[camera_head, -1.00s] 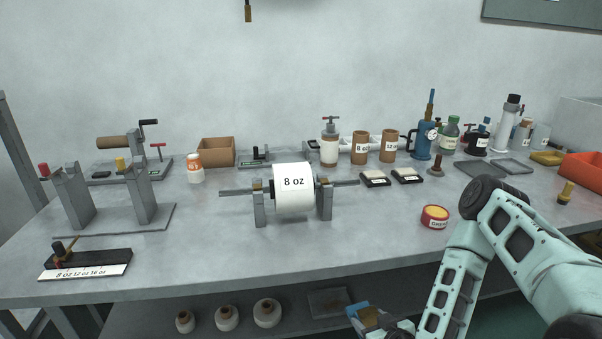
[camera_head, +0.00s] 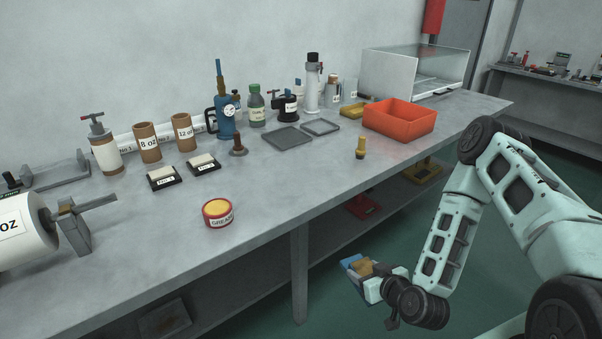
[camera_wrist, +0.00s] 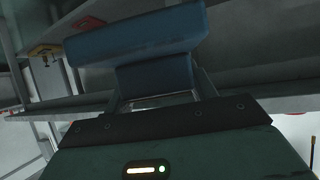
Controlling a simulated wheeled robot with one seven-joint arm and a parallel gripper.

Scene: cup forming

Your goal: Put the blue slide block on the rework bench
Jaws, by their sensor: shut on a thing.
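The blue slide block (camera_wrist: 135,38) is between the fingers of my gripper (camera_wrist: 160,95) in the wrist view. It has a wide top bar and a narrower part below, which the fingers hold. In the head view the blue block (camera_head: 349,262) shows as a small patch at the tip of my gripper (camera_head: 362,270), low in front of the long grey bench and over the green floor. A second bench (camera_head: 560,85) stands at the far right against the back wall; no label shows whether it is the rework bench.
The long grey bench (camera_head: 270,215) holds a grease tin (camera_head: 218,214), an orange bin (camera_head: 399,121), a clear-fronted box (camera_head: 415,72), trays and bottles. Its lower shelf (camera_head: 250,275) and leg (camera_head: 300,275) are near my gripper. Green floor (camera_head: 500,230) lies open to the right.

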